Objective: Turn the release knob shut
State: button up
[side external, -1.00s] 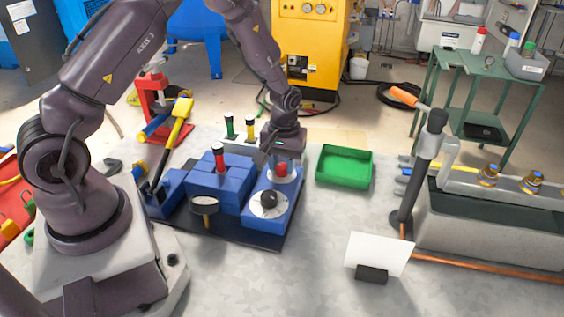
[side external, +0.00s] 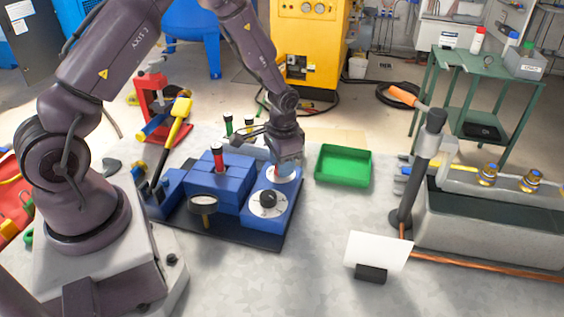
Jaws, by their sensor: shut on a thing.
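A blue block assembly (side external: 220,185) sits on a dark base plate on the grey table. At its right side, a white disc (side external: 285,176) lies under my gripper (side external: 283,166). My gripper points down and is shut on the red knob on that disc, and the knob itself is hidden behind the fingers. I cannot read the knob's angle. In front of it, a black knob (side external: 268,198) stands on a larger marked white dial (side external: 256,208). A round gauge (side external: 203,204) is on the front left of the blue block.
A red-and-black handle (side external: 217,158) stands up from the blue block, left of my gripper. A yellow-ended lever (side external: 178,118) rises further left. A green tray (side external: 343,165) is to the right. A white card (side external: 378,252) stands on clear table at the front right.

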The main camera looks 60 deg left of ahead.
jog(key=shift+s+m, duration=0.1)
jog(key=shift+m, duration=0.5)
jog(key=o, duration=0.9)
jog(key=shift+o, duration=0.2)
jog(key=shift+r, duration=0.1)
notch_tip(320, 180, up, 13)
jog(key=shift+d, duration=0.25)
